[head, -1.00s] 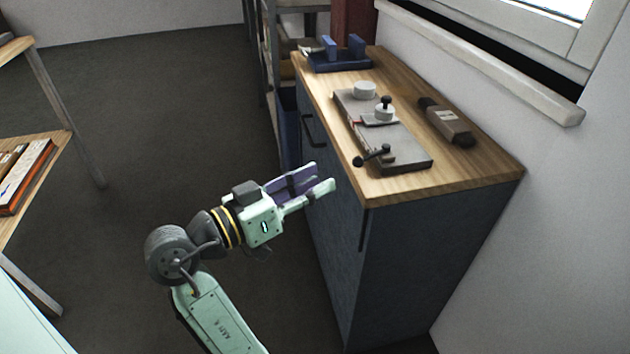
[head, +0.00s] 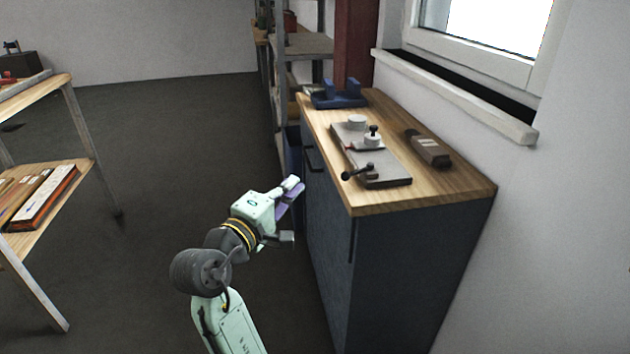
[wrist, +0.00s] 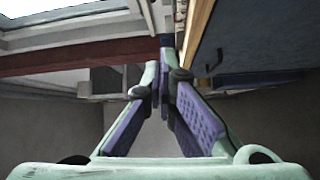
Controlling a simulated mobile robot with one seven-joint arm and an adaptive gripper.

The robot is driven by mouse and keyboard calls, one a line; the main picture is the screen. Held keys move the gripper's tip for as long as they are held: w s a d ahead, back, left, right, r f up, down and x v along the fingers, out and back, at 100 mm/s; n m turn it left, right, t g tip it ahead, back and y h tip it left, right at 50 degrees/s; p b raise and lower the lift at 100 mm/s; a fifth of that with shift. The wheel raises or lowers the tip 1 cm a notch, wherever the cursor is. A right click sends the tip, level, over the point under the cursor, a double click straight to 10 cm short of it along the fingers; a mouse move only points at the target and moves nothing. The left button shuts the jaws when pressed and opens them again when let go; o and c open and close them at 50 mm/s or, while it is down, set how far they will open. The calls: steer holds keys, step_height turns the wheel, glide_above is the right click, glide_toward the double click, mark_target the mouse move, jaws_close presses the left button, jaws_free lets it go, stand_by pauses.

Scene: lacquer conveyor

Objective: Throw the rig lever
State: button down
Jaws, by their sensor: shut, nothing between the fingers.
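The rig (head: 382,164) is a flat grey plate on the wooden cabinet top. Its lever (head: 357,172) is a dark rod with a ball end, sticking out at the rig's near left edge. A pale round disc (head: 356,122) and a pale round part with a black knob (head: 373,137) sit on the plate. My gripper (head: 296,186) is left of the cabinet, below the top's level, shut and apart from the lever. In the wrist view my gripper's fingers (wrist: 166,72) meet at the tips with nothing between them. The rig and lever do not show there.
The cabinet top (head: 440,190) has a dark block with a label (head: 428,148) at right and a blue holder (head: 338,94) at the back. A window sill (head: 460,95) runs along the right wall. A shelf (head: 45,200) stands at left, with open floor between.

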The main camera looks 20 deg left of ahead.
mark_target(358, 172)
steer(key=w+d+p, duration=0.3)
steer(key=w+d, duration=0.1)
steer(key=w, duration=0.4)
steer(key=shift+w+d, duration=0.2)
steer(key=shift+d, duration=0.1)
